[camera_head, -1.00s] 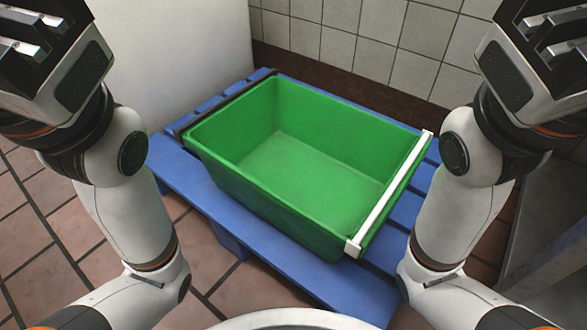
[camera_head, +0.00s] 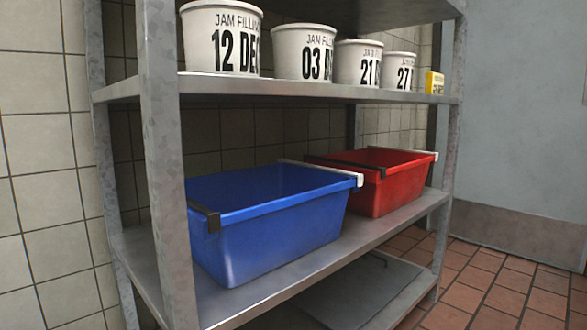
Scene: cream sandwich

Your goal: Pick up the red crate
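The red crate (camera_head: 404,186) sits on the middle shelf of a metal rack, at the right end. It has a white bar along its right rim and a dark bar along its left rim. A blue crate (camera_head: 272,240) stands to its left on the same shelf and hides part of its left side. Neither of my grippers is in view now.
The metal rack (camera_head: 165,180) has upright posts at its corners. White tubs (camera_head: 220,40) of jam filling and a small yellow box (camera_head: 434,83) stand on the shelf above. Tiled floor (camera_head: 500,290) is clear at the right.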

